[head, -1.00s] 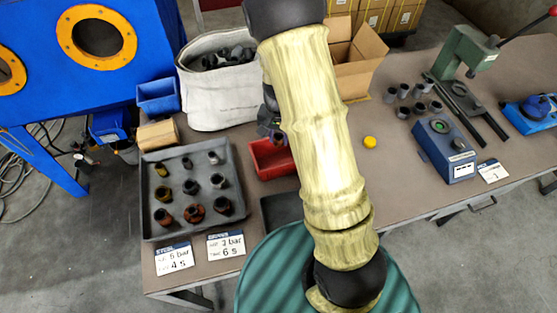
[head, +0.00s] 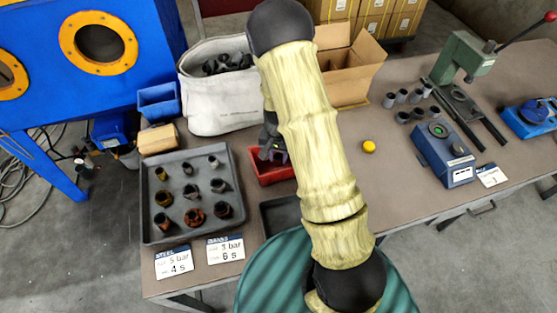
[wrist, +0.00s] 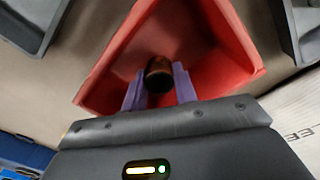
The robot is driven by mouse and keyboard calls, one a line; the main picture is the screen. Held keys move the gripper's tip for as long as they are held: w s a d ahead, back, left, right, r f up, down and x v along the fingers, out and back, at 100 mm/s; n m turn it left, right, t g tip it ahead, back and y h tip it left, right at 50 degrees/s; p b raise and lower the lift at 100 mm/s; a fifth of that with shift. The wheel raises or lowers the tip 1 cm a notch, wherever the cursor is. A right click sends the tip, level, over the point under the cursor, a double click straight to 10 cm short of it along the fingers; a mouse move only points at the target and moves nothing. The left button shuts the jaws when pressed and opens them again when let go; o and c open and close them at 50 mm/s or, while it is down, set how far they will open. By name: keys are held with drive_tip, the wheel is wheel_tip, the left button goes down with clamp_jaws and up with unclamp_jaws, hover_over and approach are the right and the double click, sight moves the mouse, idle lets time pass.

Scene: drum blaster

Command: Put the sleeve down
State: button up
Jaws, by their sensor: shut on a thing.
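My gripper (wrist: 159,90) is shut on a dark brown sleeve (wrist: 160,70), held between its two purple-grey fingers in the wrist view. The sleeve is over the red bin (wrist: 215,55), whose walls surround it in that view; I cannot tell whether it touches the bin's floor. In the head view my gripper (head: 272,150) is at the red bin (head: 270,175), partly behind my arm, and the sleeve is hidden there. Several other sleeves, dark, rusty and brassy, stand in the grey tray (head: 150,237) to the left.
A white cloth bag (head: 220,110), a blue bin (head: 158,98) and a cardboard box (head: 350,75) stand behind. A dark tray (head: 278,212) lies in front of the red bin. A yellow button-like piece (head: 369,146) and a blue device (head: 445,155) are to the right.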

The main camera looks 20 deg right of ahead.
sight(278, 162)
drive_tip(key=shift+f, duration=1.3)
drive_tip(key=shift+f, duration=0.3)
drive_tip(key=o, duration=1)
drive_tip(key=shift+o, duration=0.2)
drive_tip(key=shift+w, duration=0.1)
drive_tip(key=shift+d+r, duration=0.2)
drive_tip(key=shift+r, duration=0.1)
wheel_tip(278, 162, up, 12)
drive_tip(key=shift+a+r, duration=0.1)
drive_tip(key=shift+a, duration=0.05)
